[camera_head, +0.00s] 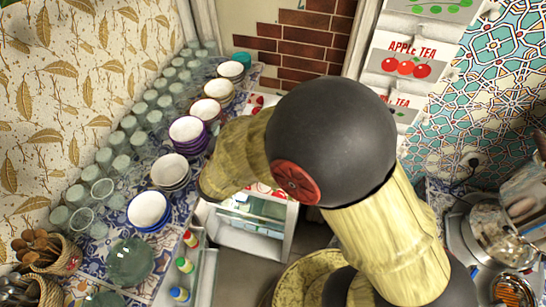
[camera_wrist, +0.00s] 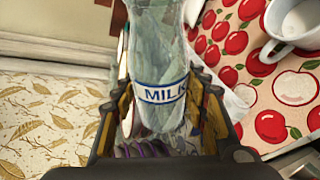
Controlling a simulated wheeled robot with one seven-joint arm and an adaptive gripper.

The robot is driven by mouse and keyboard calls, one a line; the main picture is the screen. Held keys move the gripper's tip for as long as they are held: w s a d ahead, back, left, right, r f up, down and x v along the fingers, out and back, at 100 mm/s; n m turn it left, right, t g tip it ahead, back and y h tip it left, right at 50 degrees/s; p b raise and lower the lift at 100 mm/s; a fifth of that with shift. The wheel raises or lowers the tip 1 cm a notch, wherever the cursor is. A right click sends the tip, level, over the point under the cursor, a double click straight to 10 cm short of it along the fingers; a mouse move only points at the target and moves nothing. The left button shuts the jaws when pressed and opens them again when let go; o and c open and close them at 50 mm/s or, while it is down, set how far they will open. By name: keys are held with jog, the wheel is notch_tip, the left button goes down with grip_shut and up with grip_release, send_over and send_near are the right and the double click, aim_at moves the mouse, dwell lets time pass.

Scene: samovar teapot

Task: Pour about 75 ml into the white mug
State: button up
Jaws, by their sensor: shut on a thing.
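My gripper (camera_wrist: 160,90) is shut on a clear glass bottle (camera_wrist: 158,50) with a blue and white MILK label. The bottle stands between the two fingers in the wrist view, its upper end cut off by the top edge. How much is in it I cannot tell. A white mug (camera_wrist: 291,22) is at the top right of the wrist view, to the right of the bottle and apart from it, partly cut off. Its inside looks pale, and I cannot tell if it holds liquid. In the head view my arm hides the gripper, bottle and mug.
The mug stands on a red apple-patterned surface (camera_wrist: 240,75). In the head view, stacked bowls (camera_head: 171,171) and several glasses (camera_head: 103,189) line the left shelf. Apple tea boxes (camera_head: 405,62) stand at the back. Pans (camera_head: 487,232) lie at right.

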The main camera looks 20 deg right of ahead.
jog(key=shift+r, duration=0.1)
dwell(0.3)
jog(key=shift+p, duration=0.45)
jog(key=f+n, duration=0.1)
jog(key=d+f+n+g+h+p, duration=0.1)
jog(key=shift+s+d+f+n, duration=0.1)
jog(key=shift+s+d+n, duration=0.05)
jog(key=shift+s+n, duration=0.2)
jog(key=shift+s+d+g+h+p, duration=0.15)
jog(key=shift+g+h+p, duration=0.15)
jog(key=shift+h+p, duration=0.15)
jog(key=shift+s+d+r+n+h+p, duration=0.15)
jog(key=shift+r+n+h+p, duration=0.15)
jog(key=shift+n+p, duration=0.55)
jog(key=r+p, duration=0.1)
jog(key=p, duration=0.1)
jog(key=shift+r+n+g+h+p, duration=0.3)
jog(key=shift+r+n+h, duration=0.05)
jog(key=shift+n, duration=0.05)
jog(key=shift+w+f+n+g+h+p, duration=0.15)
jog(key=shift+n+h+p, duration=0.2)
jog(key=shift+n+p, duration=0.2)
jog(key=shift+w+n+g+h+p, duration=0.1)
jog(key=shift+n+g+h+p, duration=0.05)
jog(key=shift+n+h+p, duration=0.3)
jog(key=shift+n+h, duration=0.4)
jog(key=shift+n, duration=0.5)
notch_tip(320, 180, up, 4)
jog(key=p, duration=0.4)
